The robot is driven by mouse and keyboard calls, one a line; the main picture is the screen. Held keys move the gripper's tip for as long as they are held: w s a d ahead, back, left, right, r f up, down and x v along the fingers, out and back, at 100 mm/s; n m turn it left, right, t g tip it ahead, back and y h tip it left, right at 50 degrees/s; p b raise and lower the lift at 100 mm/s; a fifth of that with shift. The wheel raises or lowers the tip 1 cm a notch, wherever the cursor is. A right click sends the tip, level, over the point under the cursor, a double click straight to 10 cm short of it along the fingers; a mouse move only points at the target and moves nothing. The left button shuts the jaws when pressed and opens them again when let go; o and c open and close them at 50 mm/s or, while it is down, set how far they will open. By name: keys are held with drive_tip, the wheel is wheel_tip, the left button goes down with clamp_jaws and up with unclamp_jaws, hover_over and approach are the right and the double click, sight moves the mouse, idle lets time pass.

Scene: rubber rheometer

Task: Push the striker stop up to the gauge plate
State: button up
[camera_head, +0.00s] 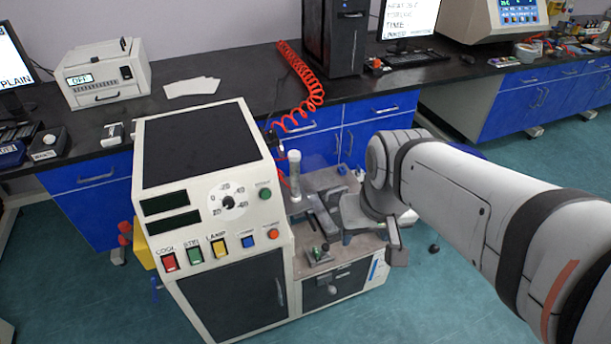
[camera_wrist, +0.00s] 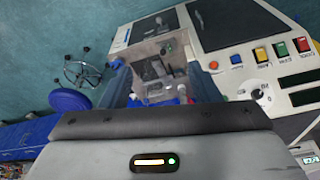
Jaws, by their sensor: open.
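The work deck (camera_head: 345,254) of the rheometer (camera_head: 205,215) is right of its control panel. A small fixture with a green knob (camera_head: 316,252) sits near the deck's front, left of my gripper. Dark grey metal parts (camera_head: 322,216) lie farther back. I cannot tell which part is the striker stop or the gauge plate. My gripper (camera_wrist: 160,78) is open over the deck, with small metal parts (camera_wrist: 152,70) showing between its fingers in the wrist view. In the head view my wrist and arm cover the deck's right side; contact with any part cannot be told.
A clear upright tube (camera_head: 295,176) stands at the deck's back left, near a coiled red hose (camera_head: 305,85). The tall control cabinet bounds the deck on the left. A black bench top (camera_head: 240,82) runs behind. Open floor (camera_head: 460,270) lies to the right.

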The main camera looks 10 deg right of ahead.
sight(324, 251)
drive_tip(key=shift+c, duration=0.4)
